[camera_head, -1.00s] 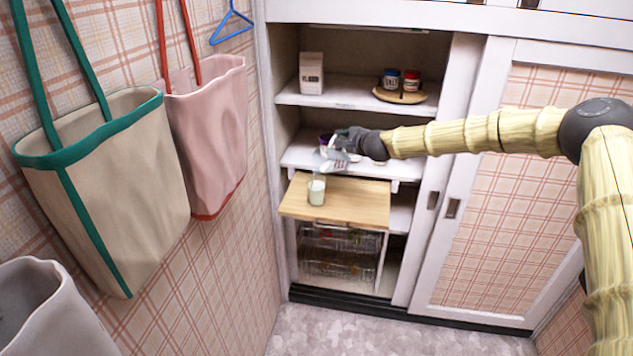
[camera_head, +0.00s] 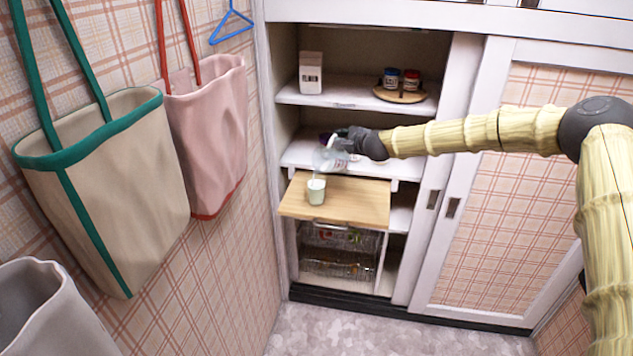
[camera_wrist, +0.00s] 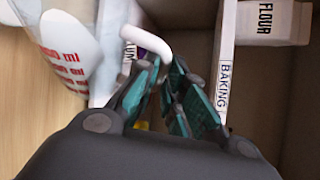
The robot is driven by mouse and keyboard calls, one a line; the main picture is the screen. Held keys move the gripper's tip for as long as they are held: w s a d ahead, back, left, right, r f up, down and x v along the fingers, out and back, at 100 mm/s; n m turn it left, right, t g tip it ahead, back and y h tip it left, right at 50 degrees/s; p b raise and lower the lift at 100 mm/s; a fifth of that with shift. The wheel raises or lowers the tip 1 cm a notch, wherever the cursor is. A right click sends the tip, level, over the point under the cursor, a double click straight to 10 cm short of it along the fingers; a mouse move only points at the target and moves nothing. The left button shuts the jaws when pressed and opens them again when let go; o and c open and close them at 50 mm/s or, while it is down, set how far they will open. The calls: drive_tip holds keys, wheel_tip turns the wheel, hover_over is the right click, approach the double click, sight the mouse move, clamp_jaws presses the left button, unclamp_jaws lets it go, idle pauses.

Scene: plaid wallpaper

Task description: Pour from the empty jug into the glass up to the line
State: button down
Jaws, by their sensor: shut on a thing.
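My gripper (camera_head: 347,139) is shut on the handle of the jug (camera_head: 329,157), which it holds above the pull-out board. In the wrist view the jug (camera_wrist: 67,45) has red "ml" marks, and its white handle runs between the fingers of my gripper (camera_wrist: 165,80). The glass looks pale and milky. Its line and exact level are too small to make out. I cannot tell how much is in the jug.
The wooden pull-out board (camera_head: 355,203) is clear right of the glass. Shelves labelled "BAKING" (camera_wrist: 224,88) and others surround the arm. A flour pack (camera_head: 311,73) and jars on a round tray (camera_head: 402,95) stand above. Wire baskets (camera_head: 337,250) sit below.

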drive_tip(key=shift+a+r, duration=0.1)
drive_tip(key=shift+r, duration=0.05)
drive_tip(key=w+d+f+m+b, duration=0.1)
drive_tip(key=d+f+m+g+y+b, duration=0.1)
drive_tip(key=d, duration=0.1)
drive_tip(key=shift+w+f, duration=0.25)
drive_tip(key=shift+w, duration=0.1)
drive_tip(key=shift+w+d, duration=0.1)
drive_tip(key=shift+m+g, duration=0.3)
drive_tip(key=w+d+f+m+g+y+b, duration=0.1)
drive_tip(key=w+d+f+m+y+b, duration=0.1)
drive_tip(key=f, duration=0.4)
drive_tip(key=w+d+f+m+g+y+b, duration=0.1)
drive_tip(key=w+d+f+m+y+b, duration=0.1)
drive_tip(key=d+f+m, duration=0.1)
drive_tip(key=shift+w+d+f, duration=0.2)
drive_tip(key=shift+d+f, duration=0.65)
drive_tip(key=shift+f, duration=0.55)
drive_tip(key=shift+m, duration=0.3)
